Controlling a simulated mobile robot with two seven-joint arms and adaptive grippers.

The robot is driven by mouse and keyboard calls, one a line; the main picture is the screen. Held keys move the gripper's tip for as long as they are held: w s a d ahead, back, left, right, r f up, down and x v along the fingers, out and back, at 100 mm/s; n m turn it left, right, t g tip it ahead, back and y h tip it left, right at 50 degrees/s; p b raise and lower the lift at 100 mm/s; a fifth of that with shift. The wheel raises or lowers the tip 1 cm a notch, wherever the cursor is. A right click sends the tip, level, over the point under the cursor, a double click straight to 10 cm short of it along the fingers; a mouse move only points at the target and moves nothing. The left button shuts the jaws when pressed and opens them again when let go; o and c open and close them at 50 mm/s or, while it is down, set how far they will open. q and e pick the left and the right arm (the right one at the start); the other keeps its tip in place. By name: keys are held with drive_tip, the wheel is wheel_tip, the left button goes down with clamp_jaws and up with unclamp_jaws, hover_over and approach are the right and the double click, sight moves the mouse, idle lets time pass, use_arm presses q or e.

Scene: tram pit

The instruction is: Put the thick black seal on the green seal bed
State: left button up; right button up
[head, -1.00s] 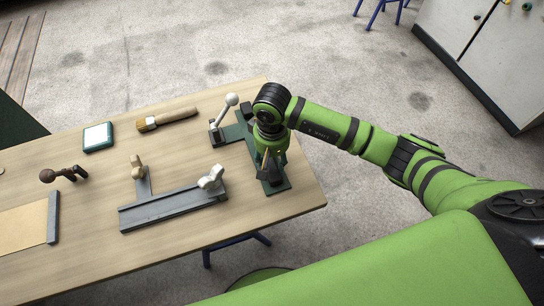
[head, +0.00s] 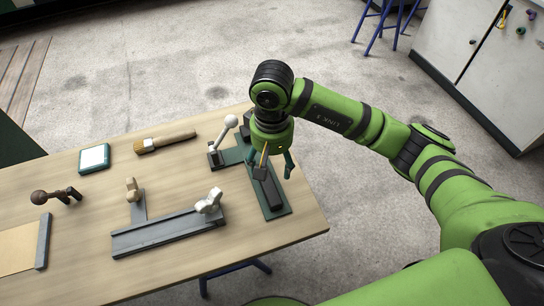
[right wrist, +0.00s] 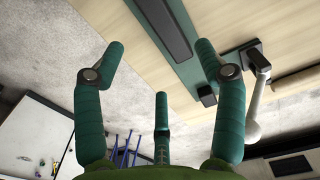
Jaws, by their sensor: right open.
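The thick black seal (head: 271,193) lies lengthwise on the green seal bed (head: 278,213) at the right end of the table. In the right wrist view the black bar (right wrist: 162,22) lies flat along the green bed (right wrist: 188,72), with a green margin beside it. My right gripper (head: 275,174) is above the bed, open, and partly covers its far end in the head view. In the right wrist view its three green fingers (right wrist: 160,62) are spread apart with nothing between them, and the seal is beyond the tips. My left gripper is in neither view.
A white-knobbed lever (head: 229,122) stands beside the bed. A grey rail with pale clamps (head: 165,234), a brush (head: 166,141), a teal-edged box (head: 94,158) and a brown-knobbed tool (head: 57,196) lie to the left. Bare wood separates them.

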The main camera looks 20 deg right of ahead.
drive_tip(key=shift+r, duration=1.5)
